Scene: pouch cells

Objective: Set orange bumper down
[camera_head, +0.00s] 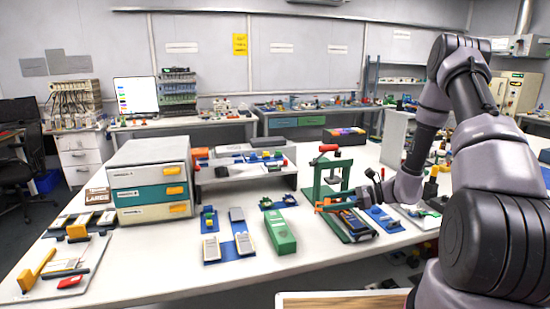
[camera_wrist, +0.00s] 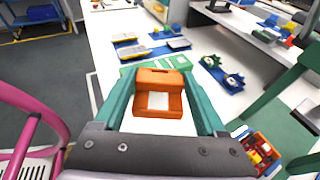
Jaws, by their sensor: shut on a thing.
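The orange bumper (camera_wrist: 158,78) is a blocky piece with an open middle, seen close up in the wrist view. My gripper (camera_wrist: 157,84) has its two teal fingers shut on the bumper's left and right sides. White tabletop shows through and beyond the piece. In the head view, my gripper (camera_head: 338,202) is in front of the green press stand (camera_head: 318,184), with orange showing at its left end (camera_head: 327,206). The bumper appears held above the table; its exact height cannot be told.
The white bench (camera_head: 150,268) has bare room at its front. A green box (camera_head: 280,232) and a blue tray (camera_head: 231,250) lie left of my gripper. A drawer cabinet (camera_head: 150,180) stands farther left. In the wrist view, a bin of coloured parts (camera_wrist: 258,150) is at lower right.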

